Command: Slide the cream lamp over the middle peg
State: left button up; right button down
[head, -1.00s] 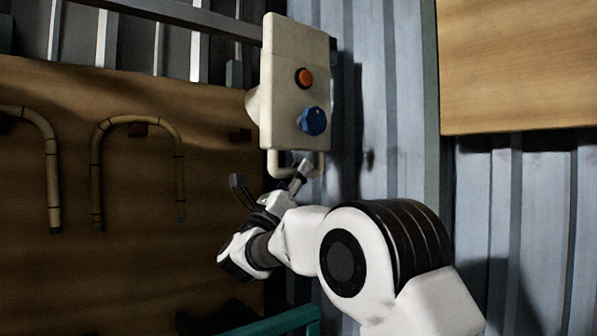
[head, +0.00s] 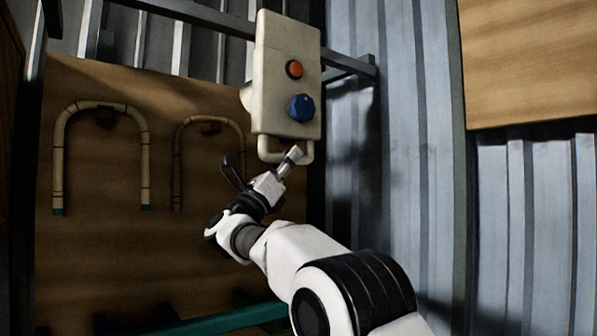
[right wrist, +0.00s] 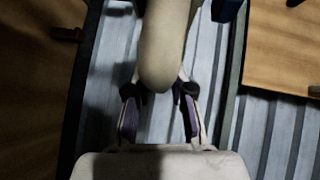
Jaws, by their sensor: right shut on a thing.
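The cream lamp (head: 287,72) is a box with an orange button and a blue knob, held upright in front of the board's right edge in the head view. A loop handle (head: 300,156) is at its bottom. My right gripper (head: 262,166) is at this handle and shut on the lamp. In the right wrist view, my fingers (right wrist: 160,115) flank a cream rounded form (right wrist: 163,60). Dark reddish pegs show on the board: one at the left hoop (head: 105,118), one at the right hoop (head: 210,127). The lamp may hide another. My left gripper is out of view.
Two rattan hoops (head: 58,165) (head: 177,165) hang on the wooden board (head: 110,245). A metal rail (head: 190,12) runs behind the lamp's top. A green bar (head: 230,318) is below. Corrugated wall (head: 400,120) and a wooden panel (head: 530,60) are at right.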

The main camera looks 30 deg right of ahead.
aim_at(270, 161)
jog(key=a, duration=0.3)
jog(key=shift+s+a+b, duration=0.15)
jog(key=shift+s+b, duration=0.05)
jog(key=shift+b, duration=0.15)
jog(key=shift+a+f+b, duration=0.15)
jog(key=shift+a+b, duration=0.2)
jog(key=shift+a, duration=0.15)
jog(key=shift+w+a+f, duration=0.1)
jog(key=a, duration=0.3)
jog(key=shift+s+r, duration=0.2)
jog(key=shift+r, duration=0.05)
jog(key=c, duration=1)
grip_release()
jog(key=shift+d, duration=0.1)
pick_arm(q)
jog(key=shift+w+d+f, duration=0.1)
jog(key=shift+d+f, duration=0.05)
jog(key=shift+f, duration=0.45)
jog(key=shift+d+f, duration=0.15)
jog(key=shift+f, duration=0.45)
